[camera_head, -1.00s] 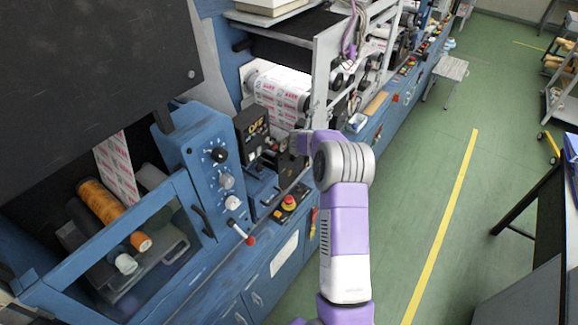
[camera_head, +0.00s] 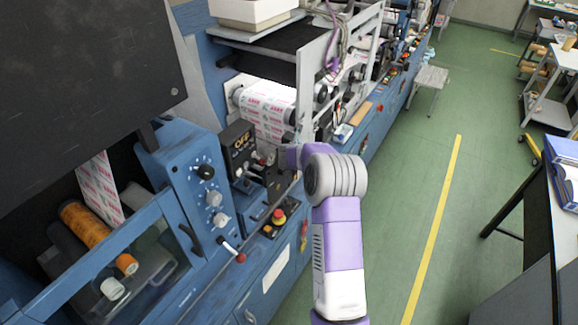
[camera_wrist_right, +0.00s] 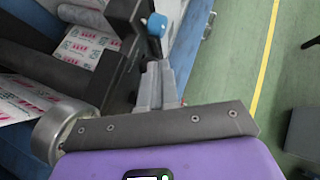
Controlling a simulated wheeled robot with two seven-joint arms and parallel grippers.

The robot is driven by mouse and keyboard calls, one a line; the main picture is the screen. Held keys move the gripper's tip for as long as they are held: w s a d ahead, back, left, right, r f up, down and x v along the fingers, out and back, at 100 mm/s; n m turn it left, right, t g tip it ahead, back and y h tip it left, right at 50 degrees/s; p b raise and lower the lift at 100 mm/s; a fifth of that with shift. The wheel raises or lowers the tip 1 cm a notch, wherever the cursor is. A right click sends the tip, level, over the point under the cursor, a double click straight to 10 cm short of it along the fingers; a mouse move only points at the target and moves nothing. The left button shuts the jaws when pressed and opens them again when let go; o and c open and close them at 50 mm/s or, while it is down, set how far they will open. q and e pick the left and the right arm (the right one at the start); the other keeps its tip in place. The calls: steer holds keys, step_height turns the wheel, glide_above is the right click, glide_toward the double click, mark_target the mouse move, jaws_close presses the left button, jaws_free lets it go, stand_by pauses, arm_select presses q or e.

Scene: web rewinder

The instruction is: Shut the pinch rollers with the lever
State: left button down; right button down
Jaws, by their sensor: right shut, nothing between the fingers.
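The printed web (camera_head: 262,110) runs over rollers in the machine beyond my right arm. It also shows in the right wrist view (camera_wrist_right: 88,48), beside a dark roller (camera_wrist_right: 45,55). A blue knob (camera_wrist_right: 157,25) on a dark bracket stands just beyond my right gripper (camera_wrist_right: 160,70). I cannot tell whether it is the lever's end. The fingers are shut and empty, close to the bracket; contact is unclear. In the head view the right arm hides much of this spot. A short lever with a red knob (camera_head: 240,257) sticks out low on the front panel. My left gripper is out of view.
The blue control box (camera_head: 190,180) with dials and the red emergency button (camera_head: 278,216) are left of my arm. A table with a blue binder (camera_head: 562,180) stands at right. The green floor (camera_head: 405,190) between is clear.

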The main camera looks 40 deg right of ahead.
steer(key=s+r+p, duration=0.1)
steer(key=s+r, duration=0.1)
steer(key=r, duration=0.3)
steer(key=s+a+r+p, duration=0.1)
steer(key=s+r, duration=0.1)
steer(key=r, duration=0.4)
steer(key=shift+s+a+p, duration=0.25)
steer(key=shift+s+p, duration=0.1)
steer(key=shift+s, duration=0.05)
